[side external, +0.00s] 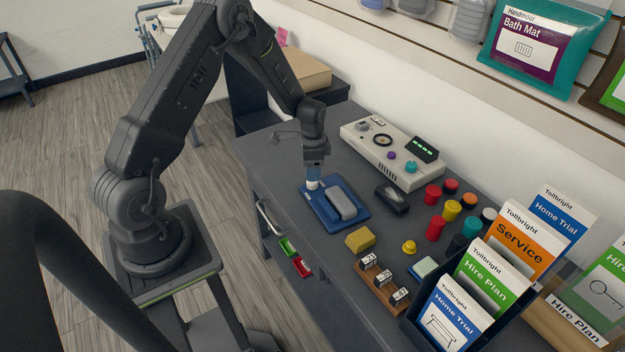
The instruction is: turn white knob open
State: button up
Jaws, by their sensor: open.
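My gripper (314,172) points down over the left end of a blue plate (327,218) on the dark grey bench. A small white piece (312,184) shows right at its fingertips, at the plate's upper left. It may be the white knob, but it is too small and partly covered to tell its shape or how it is turned. I cannot tell whether the fingers touch it. The jaws are open. A rounded grey block (342,205) sits on the plate to the right of the fingertips.
A beige panel (400,178) with dials and a green display stands behind. To the right are a black block (391,201), several coloured cylinders, a yellow sponge (360,239), a wooden stamp rack (380,287) and a leaflet holder (424,335). The bench's left edge is close.

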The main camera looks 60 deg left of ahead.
aim_at(312, 183)
jog(key=shift+f, duration=2.6)
jog(key=shift+c, duration=0.4)
jog(key=c, duration=0.8)
jog(key=shift+c, duration=0.2)
